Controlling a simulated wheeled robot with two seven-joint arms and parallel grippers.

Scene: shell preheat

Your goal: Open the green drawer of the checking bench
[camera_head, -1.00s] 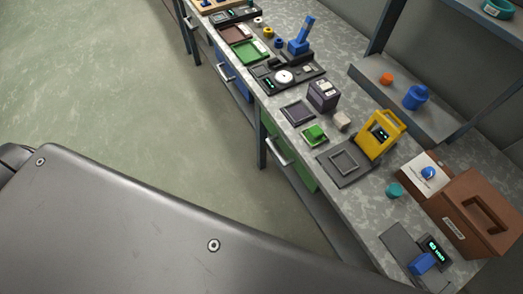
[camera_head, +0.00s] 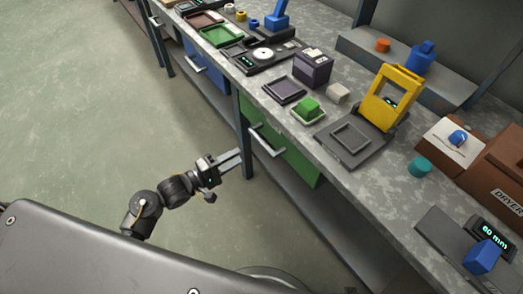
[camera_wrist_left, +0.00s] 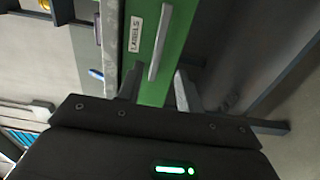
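The green drawer (camera_head: 298,160) sits under the worktop of the checking bench and looks closed. Its pale bar handle (camera_head: 266,141) shows on the front. In the left wrist view the green front (camera_wrist_left: 176,50) carries a white "LABELS" tag, and the handle (camera_wrist_left: 160,42) runs upright in the picture. My left gripper (camera_head: 240,156) is in front of the drawer, just short of the handle in the head view. In the left wrist view its two fingers (camera_wrist_left: 158,76) are apart and empty, with the handle lying ahead between them. My right gripper is out of view.
A bench leg (camera_head: 242,133) stands left of the green drawer, and a blue drawer (camera_head: 208,66) lies beyond it. A lower shelf (camera_head: 300,212) runs below. The floor at left is clear.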

